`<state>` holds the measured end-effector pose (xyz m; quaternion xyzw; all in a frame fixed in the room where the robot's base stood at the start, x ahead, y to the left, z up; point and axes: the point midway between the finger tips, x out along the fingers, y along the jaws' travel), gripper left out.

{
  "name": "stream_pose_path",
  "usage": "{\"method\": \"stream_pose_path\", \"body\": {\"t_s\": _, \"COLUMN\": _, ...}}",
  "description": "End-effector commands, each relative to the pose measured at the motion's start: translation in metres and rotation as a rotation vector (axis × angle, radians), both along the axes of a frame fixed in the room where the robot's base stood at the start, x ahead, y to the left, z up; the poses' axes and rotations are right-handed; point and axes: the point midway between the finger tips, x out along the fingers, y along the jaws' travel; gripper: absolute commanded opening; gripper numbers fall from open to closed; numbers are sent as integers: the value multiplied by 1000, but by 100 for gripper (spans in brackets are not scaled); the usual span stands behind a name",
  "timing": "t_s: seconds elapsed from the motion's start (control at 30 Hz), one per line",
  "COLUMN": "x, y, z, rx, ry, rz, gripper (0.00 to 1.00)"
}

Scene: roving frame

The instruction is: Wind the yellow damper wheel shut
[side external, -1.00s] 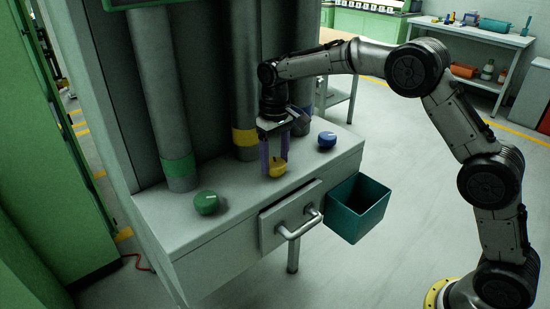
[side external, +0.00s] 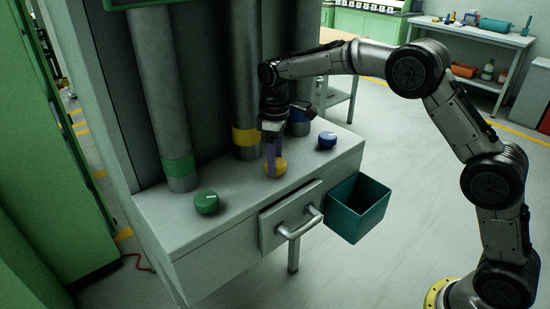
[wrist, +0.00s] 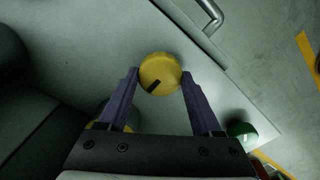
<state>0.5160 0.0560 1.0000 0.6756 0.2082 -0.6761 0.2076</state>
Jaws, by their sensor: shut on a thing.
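The yellow damper wheel (side external: 277,168) sits on the grey cabinet top, in front of the pipe with the yellow band (side external: 246,137). In the wrist view the wheel (wrist: 160,68) is a round yellow knob with a dark mark (wrist: 154,86) towards its lower left edge. My gripper (side external: 275,172) points down over it, with its purple fingers on either side. It is shut on the wheel; in the wrist view the fingers (wrist: 160,76) flank it left and right. In the side view the near finger hides part of the wheel.
A green wheel (side external: 207,202) stands to the left and a blue wheel (side external: 327,140) to the right on the same top (side external: 240,205). Pipes rise behind. A drawer with a bar handle (side external: 296,230) and a teal open bin (side external: 358,208) are at the cabinet's front.

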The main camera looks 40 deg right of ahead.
Motion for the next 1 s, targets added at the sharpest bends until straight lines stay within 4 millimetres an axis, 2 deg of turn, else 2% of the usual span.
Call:
{"method": "stream_pose_path", "body": {"t_s": 0.37, "x": 0, "y": 0, "z": 1, "rx": -1, "ry": -3, "rz": 11, "gripper": 11}}
{"method": "stream_pose_path", "body": {"t_s": 0.4, "x": 0, "y": 0, "z": 1, "rx": -1, "ry": -3, "rz": 11, "gripper": 68}}
{"method": "stream_pose_path", "body": {"t_s": 0.57, "x": 0, "y": 0, "z": 1, "rx": -1, "ry": -3, "rz": 10, "gripper": 96}}
{"method": "stream_pose_path", "body": {"t_s": 0.87, "x": 0, "y": 0, "z": 1, "rx": 0, "ry": -1, "rz": 8, "gripper": 96}}
{"method": "stream_pose_path", "body": {"t_s": 1.0, "x": 1, "y": 0, "z": 12, "rx": 0, "ry": -5, "rz": 7, "gripper": 96}}
